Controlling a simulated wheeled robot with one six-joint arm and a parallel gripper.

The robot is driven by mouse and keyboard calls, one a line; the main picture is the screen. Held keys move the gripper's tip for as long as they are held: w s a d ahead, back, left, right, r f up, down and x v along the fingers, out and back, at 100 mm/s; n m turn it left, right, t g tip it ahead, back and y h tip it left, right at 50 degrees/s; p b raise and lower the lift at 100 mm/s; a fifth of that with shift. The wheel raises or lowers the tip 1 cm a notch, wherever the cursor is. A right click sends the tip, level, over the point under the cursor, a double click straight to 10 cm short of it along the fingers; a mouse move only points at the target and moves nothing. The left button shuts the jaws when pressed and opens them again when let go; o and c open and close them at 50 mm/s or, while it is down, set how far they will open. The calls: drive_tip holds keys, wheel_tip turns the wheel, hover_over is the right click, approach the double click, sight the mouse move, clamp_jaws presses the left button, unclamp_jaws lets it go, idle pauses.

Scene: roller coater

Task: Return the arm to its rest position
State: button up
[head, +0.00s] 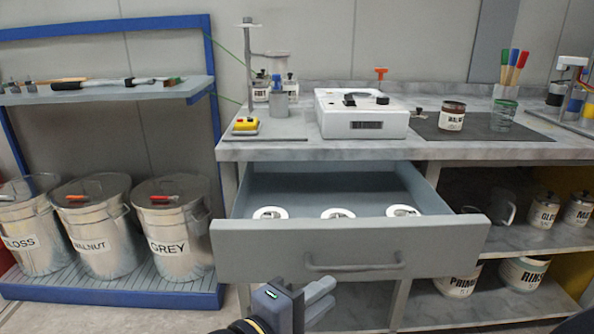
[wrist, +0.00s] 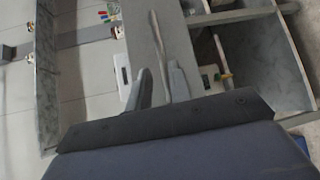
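My gripper (head: 322,294) is low in front of the open drawer (head: 350,249), below and left of its bar handle (head: 355,266) in the head view. In the wrist view my gripper (wrist: 159,78) shows two grey fingers spread apart with a gap between them. The handle (wrist: 160,55) runs ahead of and between the fingertips, and I see no finger closed on it. The gripper holds nothing that I can see. The drawer is pulled out, with several round white-rimmed items (head: 338,213) inside.
The worktop (head: 440,150) above carries a white box device (head: 361,115) and a stand with a yellow switch box (head: 246,124). Shelves with labelled tins (head: 458,279) are at the right. A blue rack (head: 120,297) with labelled bins (head: 172,227) stands at the left.

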sight(356, 271)
drive_tip(key=shift+b+x, duration=1.35)
drive_tip(key=shift+x, duration=3.85)
